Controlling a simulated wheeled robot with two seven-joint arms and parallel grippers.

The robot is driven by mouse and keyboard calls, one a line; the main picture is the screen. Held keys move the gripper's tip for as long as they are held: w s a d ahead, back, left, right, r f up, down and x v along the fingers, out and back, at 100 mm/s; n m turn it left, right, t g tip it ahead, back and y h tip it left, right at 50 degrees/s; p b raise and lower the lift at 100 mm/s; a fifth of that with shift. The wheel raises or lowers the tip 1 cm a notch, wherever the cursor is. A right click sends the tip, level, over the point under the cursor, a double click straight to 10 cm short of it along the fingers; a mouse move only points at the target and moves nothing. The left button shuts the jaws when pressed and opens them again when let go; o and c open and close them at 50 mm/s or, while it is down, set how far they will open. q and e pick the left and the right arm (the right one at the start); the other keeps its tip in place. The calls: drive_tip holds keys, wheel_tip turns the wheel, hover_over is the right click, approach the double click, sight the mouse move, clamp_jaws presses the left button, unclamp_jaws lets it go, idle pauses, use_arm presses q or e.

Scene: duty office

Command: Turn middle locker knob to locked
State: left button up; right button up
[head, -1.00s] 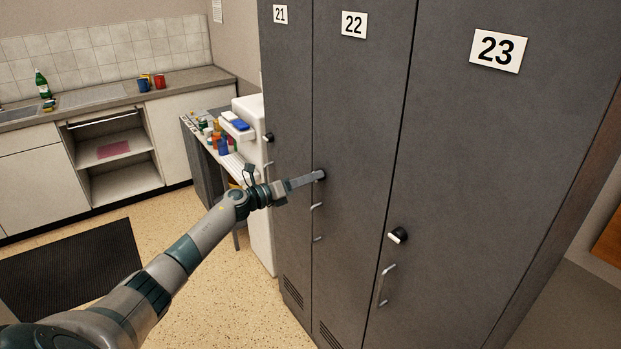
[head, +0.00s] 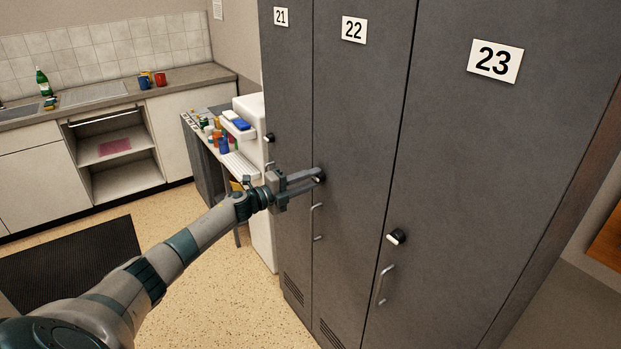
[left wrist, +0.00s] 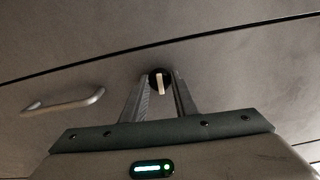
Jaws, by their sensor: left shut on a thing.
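The middle locker (head: 352,110), numbered 22, is a tall dark grey door, shut. Its round black knob (head: 319,176) is at the door's left side, above a metal handle (head: 316,222). My left gripper (head: 318,175) reaches it from the left and is shut on the knob. In the left wrist view the knob (left wrist: 159,80) sits between the two fingers, its pale pointer bar close to upright in that picture. The handle (left wrist: 64,102) shows to its left there. My right gripper is not in view.
Locker 21 (head: 283,80) with its own knob (head: 269,137) is to the left. Locker 23 (head: 480,150) with its knob (head: 396,236) and handle (head: 386,285) is to the right. A cluttered side table (head: 190,140) stands behind my left arm.

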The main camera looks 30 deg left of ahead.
use_arm(q)
drive_tip(key=shift+n, duration=0.5)
drive_tip(key=o, duration=1.1)
drive_tip(key=shift+a, duration=0.1)
drive_tip(key=shift+c, duration=0.2)
drive_tip(key=shift+s, duration=0.15)
drive_tip(key=b+v, duration=0.5)
drive_tip(key=v, duration=1.2)
drive_tip(key=shift+b, duration=0.4)
drive_tip(key=shift+a, duration=0.1)
drive_tip(key=shift+f, duration=0.15)
